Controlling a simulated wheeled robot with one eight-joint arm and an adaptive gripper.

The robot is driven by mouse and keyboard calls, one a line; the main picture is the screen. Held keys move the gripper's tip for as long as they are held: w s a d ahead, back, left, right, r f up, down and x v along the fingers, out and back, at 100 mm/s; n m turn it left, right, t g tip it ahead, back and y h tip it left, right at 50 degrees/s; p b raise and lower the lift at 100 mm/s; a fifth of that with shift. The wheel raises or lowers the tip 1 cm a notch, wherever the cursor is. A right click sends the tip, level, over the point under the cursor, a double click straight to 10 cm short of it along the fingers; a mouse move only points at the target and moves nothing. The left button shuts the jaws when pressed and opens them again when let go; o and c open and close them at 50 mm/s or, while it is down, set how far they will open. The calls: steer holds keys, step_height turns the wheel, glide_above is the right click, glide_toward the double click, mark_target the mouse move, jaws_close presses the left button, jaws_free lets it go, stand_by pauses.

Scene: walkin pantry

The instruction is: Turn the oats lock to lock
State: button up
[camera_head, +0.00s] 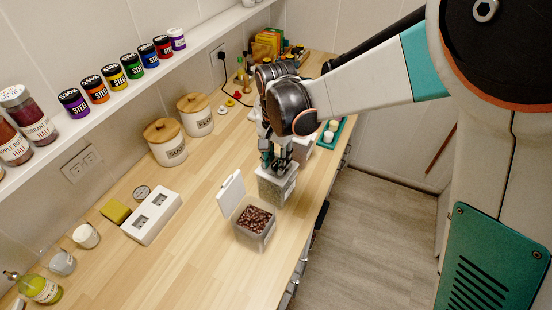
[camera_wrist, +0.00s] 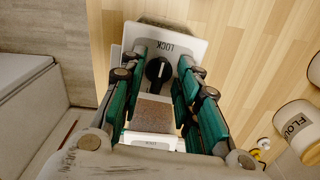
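My gripper (camera_head: 276,160) points down over a clear container with pale tan contents (camera_head: 275,188), which I take for the oats; no name on it can be read. In the wrist view, my gripper (camera_wrist: 158,88) is open, its teal fingers apart on either side of a white lid part (camera_wrist: 187,45) marked LOCK. A black knob with a white pointer line (camera_wrist: 158,70) sits on this part between the fingers, with a gap visible on each side. A tan square (camera_wrist: 152,113) shows below the knob.
An open container of dark beans (camera_head: 254,220) stands in front, its white lid (camera_head: 232,193) raised. Wooden-lidded canisters (camera_head: 166,142) line the wall. A white two-slot block (camera_head: 152,216) lies left. The counter between is clear; its right edge is close to the containers.

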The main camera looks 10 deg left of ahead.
mark_target(276, 164)
step_height(276, 164, up, 12)
stand_by(0.6)
steer(key=shift+s, duration=0.1)
